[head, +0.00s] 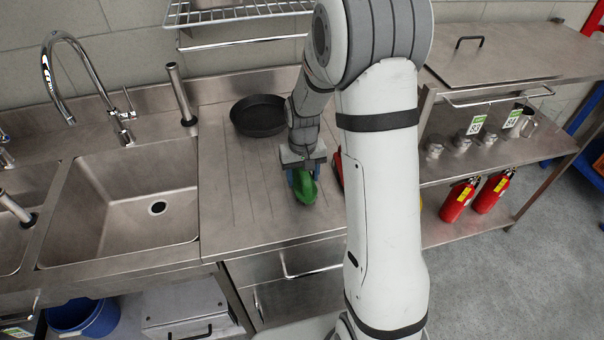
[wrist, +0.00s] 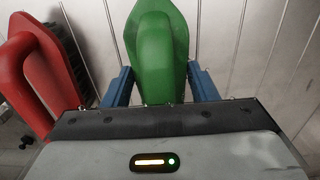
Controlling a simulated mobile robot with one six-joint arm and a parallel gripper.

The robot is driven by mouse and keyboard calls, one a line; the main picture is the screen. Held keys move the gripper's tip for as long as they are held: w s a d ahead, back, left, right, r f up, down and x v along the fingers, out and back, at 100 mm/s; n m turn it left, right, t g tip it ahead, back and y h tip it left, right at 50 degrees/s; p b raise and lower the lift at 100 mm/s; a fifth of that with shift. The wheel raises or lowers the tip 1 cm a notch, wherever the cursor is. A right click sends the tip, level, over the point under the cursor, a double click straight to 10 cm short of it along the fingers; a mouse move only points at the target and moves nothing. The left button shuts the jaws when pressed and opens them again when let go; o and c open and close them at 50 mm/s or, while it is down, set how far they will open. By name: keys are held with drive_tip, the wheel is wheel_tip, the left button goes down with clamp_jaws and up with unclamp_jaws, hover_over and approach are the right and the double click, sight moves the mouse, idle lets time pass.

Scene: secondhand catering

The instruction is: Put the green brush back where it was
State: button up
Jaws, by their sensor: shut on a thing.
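The green brush (head: 305,187) is at the end of my arm, over the ribbed steel drainboard (head: 235,190) to the right of the sink. My gripper (head: 303,179) is shut on the green brush, with one blue finger on each side of it. In the wrist view the green brush (wrist: 158,45) lies between the two blue fingers of my gripper (wrist: 160,85). I cannot tell whether the brush touches the drainboard. Its underside is hidden.
A red brush (wrist: 28,75) with dark bristles is close on the left in the wrist view; the head view shows only a sliver of red (head: 338,168) beside my arm. A black pan (head: 258,115) stands behind on the drainboard. The sink basin (head: 150,200) is at left.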

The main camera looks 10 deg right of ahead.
drive_tip(key=shift+f, duration=0.2)
drive_tip(key=o, duration=1.2)
wheel_tip(320, 180, up, 12)
drive_tip(key=shift+r+b, duration=0.15)
drive_tip(key=shift+b, duration=0.45)
drive_tip(key=s+r+t, duration=0.1)
drive_tip(key=s+r, duration=0.2)
drive_tip(key=s, duration=0.7)
drive_tip(key=s+r+t, duration=0.2)
drive_tip(key=s, duration=0.9)
drive_tip(key=shift+s+r, duration=0.2)
drive_tip(key=shift+r, duration=0.2)
